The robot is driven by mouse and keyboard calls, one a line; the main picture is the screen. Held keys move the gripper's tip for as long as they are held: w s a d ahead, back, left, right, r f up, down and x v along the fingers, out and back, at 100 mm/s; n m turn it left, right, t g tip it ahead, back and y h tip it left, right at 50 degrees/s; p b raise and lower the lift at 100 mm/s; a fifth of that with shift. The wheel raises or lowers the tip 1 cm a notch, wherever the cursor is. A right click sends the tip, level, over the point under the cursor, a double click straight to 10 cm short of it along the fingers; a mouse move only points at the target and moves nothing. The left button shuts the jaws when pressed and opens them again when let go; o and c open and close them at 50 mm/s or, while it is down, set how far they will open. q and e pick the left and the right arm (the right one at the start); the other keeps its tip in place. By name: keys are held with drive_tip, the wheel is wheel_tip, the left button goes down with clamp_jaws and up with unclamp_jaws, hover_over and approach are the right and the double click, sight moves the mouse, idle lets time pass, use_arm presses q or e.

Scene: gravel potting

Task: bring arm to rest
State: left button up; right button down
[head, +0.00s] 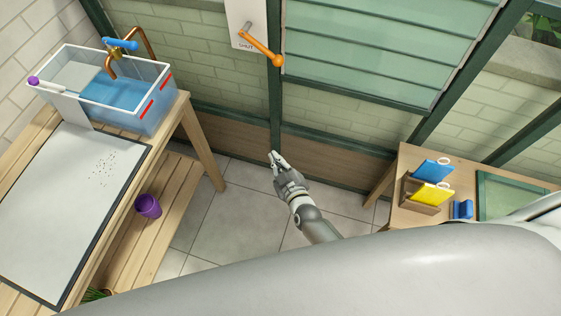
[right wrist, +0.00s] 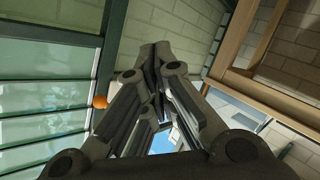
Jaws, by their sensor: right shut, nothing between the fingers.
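My right gripper (head: 274,158) is in the middle of the head view, above the tiled floor between the two wooden tables. Its fingers are together and hold nothing. In the right wrist view the same gripper (right wrist: 160,58) fills the middle, with its fingertips meeting. It touches nothing that I can see. My left gripper does not show in either view. A large pale part of my own body covers the bottom of the head view.
At left, a wooden bench carries a clear water tank (head: 145,118) and a dark-edged white mat (head: 55,205) with scattered specks. A purple pot (head: 148,206) sits on the lower shelf. At right, a table (head: 405,175) holds blue and yellow items. An orange handle (head: 262,46) projects from the wall.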

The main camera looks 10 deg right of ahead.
drive_tip(key=shift+f, duration=0.1)
idle(0.5)
drive_tip(key=s+d+f+m+g, duration=0.1)
drive_tip(key=s+d+f+g, duration=0.15)
drive_tip(key=s+f, duration=0.6)
drive_tip(key=s+d+f+m+g, duration=0.15)
drive_tip(key=s+f+g, duration=0.25)
drive_tip(key=s+f, duration=0.5)
drive_tip(key=s+d+f+m+g, duration=0.1)
drive_tip(key=s+d+f+g, duration=0.2)
drive_tip(key=s+f, duration=0.55)
drive_tip(key=s+d+f+g+h, duration=0.1)
drive_tip(key=s+d+g, duration=0.1)
drive_tip(key=s, duration=0.6)
drive_tip(key=s+d+m+g, duration=0.1)
drive_tip(key=s+d+g, duration=0.1)
drive_tip(key=s, duration=0.6)
drive_tip(key=shift+s+d+f+h, duration=0.15)
drive_tip(key=shift+d+f+h, duration=0.25)
drive_tip(key=shift+d, duration=0.45)
